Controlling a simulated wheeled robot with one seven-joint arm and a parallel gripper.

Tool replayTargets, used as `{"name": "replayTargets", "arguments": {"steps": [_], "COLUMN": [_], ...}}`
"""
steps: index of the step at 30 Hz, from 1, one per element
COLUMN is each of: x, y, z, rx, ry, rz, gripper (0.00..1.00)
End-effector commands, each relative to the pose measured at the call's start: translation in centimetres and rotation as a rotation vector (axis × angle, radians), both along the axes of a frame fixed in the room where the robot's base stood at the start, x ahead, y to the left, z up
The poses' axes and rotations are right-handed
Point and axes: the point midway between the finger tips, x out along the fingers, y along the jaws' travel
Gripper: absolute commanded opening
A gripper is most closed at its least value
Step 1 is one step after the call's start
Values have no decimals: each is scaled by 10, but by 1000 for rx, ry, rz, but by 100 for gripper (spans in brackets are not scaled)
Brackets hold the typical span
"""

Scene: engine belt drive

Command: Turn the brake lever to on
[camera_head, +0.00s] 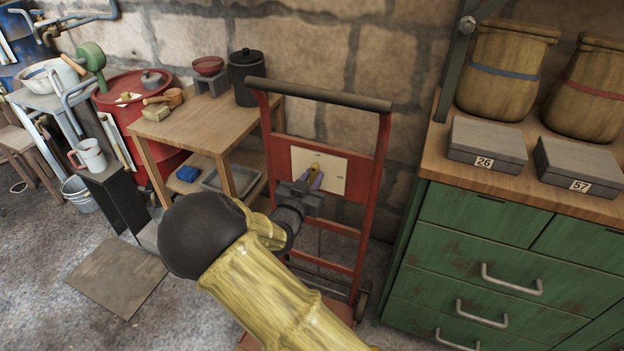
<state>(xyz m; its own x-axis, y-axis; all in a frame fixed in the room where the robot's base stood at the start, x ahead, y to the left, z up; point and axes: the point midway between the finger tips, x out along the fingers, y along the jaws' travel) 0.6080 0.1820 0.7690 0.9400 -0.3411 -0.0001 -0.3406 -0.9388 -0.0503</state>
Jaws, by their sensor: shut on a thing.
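The brake lever (316,167) is a small yellowish piece on a cream plate (335,173). The plate is fixed to the red panel of a red hand-truck-like frame (383,150). My gripper (314,179) is at the plate, its purplish fingers shut on the lever. My yellow arm comes from the lower middle and hides the lower part of the frame. Small marks on the plate are too small to read, so I cannot tell the lever's setting. Most of the lever is hidden between the fingers.
A wooden table (205,127) with a black canister (246,77) and red bowl (208,66) stands left of the frame. A green drawer cabinet (480,240) stands close on the right, with grey boxes (487,145) and sacks on top. A stone wall is behind.

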Motion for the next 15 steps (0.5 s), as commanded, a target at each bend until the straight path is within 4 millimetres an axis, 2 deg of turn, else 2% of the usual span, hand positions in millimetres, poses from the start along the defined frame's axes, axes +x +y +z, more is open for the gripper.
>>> {"name": "replayTargets", "arguments": {"steps": [15], "x": [-1], "y": [-4], "z": [-5], "rx": [344], "ry": [-126], "rz": [-2], "gripper": [0]}}
